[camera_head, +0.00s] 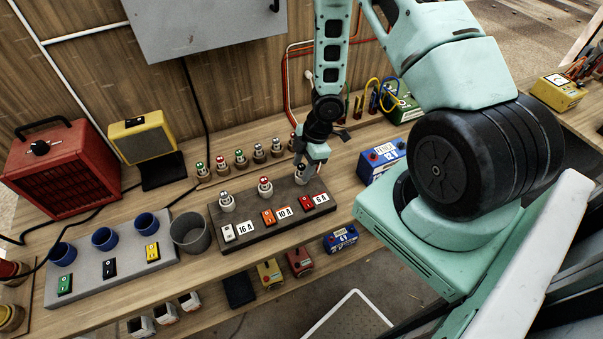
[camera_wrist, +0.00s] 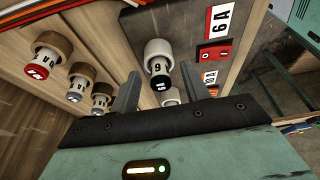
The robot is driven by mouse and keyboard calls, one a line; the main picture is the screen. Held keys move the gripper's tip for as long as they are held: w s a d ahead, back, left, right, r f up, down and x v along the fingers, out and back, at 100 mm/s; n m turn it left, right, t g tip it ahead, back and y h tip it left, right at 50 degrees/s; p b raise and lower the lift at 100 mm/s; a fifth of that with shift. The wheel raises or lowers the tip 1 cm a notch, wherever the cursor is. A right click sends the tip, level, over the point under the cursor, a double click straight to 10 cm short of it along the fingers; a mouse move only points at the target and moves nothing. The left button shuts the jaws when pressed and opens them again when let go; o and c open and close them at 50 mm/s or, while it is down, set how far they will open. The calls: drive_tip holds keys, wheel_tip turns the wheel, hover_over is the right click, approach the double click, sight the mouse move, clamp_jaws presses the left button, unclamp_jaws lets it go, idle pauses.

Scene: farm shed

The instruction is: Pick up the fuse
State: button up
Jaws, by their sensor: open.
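A dark fuse board (camera_head: 262,232) lies on the bench with three white fuses in a row behind red, orange and white switches. The fuse at the 6 A end (camera_head: 300,175) is partly hidden by my gripper (camera_head: 313,158). In the wrist view this fuse (camera_wrist: 158,66) has a white body and a dark marked cap, and stands in a white holder. My gripper's two fingers (camera_wrist: 159,76) are open, one on each side of the fuse in that view. I cannot tell whether they touch it. The middle fuse (camera_head: 265,186) and left fuse (camera_head: 226,201) stand clear.
Several spare fuses (camera_head: 240,160) stand in a row behind the board. A grey cup (camera_head: 190,233) and a grey panel with blue sockets (camera_head: 118,262) are on the left. Blue battery boxes (camera_head: 383,158) stand close on the right. A red heater (camera_head: 62,165) is far left.

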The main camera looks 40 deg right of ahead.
sight(303, 165)
clamp_jaws()
drive_tip(key=shift+r, duration=0.1)
wheel_tip(303, 165, up, 10)
drive_tip(key=p, duration=0.4)
drive_tip(key=shift+p, duration=0.35)
